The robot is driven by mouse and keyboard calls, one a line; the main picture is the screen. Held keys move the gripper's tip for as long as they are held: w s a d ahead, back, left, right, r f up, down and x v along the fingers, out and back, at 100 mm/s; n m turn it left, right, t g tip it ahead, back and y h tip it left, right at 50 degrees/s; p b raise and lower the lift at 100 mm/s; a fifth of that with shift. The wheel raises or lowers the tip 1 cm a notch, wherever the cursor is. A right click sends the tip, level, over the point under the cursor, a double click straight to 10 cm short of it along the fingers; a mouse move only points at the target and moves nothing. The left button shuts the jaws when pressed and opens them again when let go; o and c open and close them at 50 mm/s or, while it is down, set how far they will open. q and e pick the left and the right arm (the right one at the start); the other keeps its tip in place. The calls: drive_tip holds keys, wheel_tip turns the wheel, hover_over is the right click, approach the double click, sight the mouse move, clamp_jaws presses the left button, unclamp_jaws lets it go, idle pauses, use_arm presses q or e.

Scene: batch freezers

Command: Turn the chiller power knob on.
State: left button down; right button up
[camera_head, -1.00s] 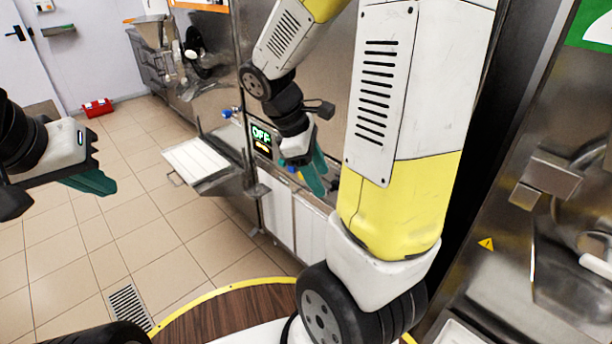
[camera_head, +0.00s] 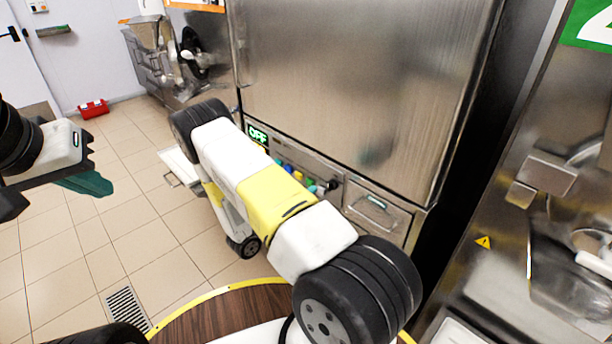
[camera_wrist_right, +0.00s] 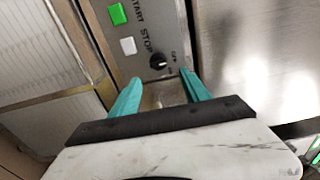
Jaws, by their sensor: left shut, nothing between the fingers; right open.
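In the right wrist view a black round knob (camera_wrist_right: 158,61) sits on a metal panel (camera_wrist_right: 160,20), past a green START button (camera_wrist_right: 117,14) and a white STOP button (camera_wrist_right: 128,46). The small marks by the knob are too small to read. My right gripper (camera_wrist_right: 161,88) is open, its teal fingers on either side below the knob, which lies just beyond the tips; no contact is visible. In the head view my right arm hides this gripper. A lit green display (camera_head: 258,134) there reads OFF. My left gripper (camera_head: 86,183) is shut and empty at the left, away from the machines.
A row of small coloured parts, including a yellow one (camera_head: 297,175), shows past my right arm on the steel cabinet (camera_head: 350,80). A drawer-like front with a handle (camera_head: 377,208) is to their right. A red box (camera_head: 94,108) lies on the tiled floor, which is largely clear.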

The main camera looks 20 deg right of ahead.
sight(328, 188)
drive_tip(key=x, duration=0.7)
drive_tip(key=shift+w+d+f, duration=0.2)
drive_tip(key=shift+d, duration=0.1)
drive_tip(key=shift+n, duration=0.3)
clamp_jaws()
